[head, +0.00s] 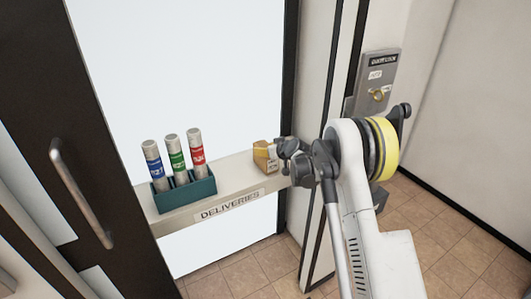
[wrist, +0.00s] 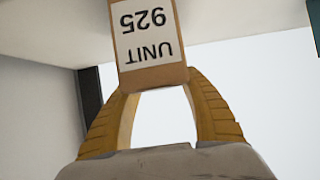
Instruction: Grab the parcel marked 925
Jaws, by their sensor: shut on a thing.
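The parcel (wrist: 147,38) is a small tan box whose white label reads "UNIT 925", upside down in the wrist view. It also shows in the head view, at the right end of the deliveries shelf (head: 229,200), where its front label (head: 271,164) is too small to read. My gripper (wrist: 160,84) has its two yellowish fingers closed on the parcel's near end. In the head view my gripper (head: 282,152) reaches the parcel from the right. I cannot tell whether the parcel rests on the shelf or is slightly above it.
A teal rack (head: 184,194) with blue, green and red labelled tubes (head: 174,158) stands at the shelf's left. A dark door with a handle (head: 80,192) is at left. A metal lock plate (head: 376,82) is on the right wall. The shelf between rack and parcel is clear.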

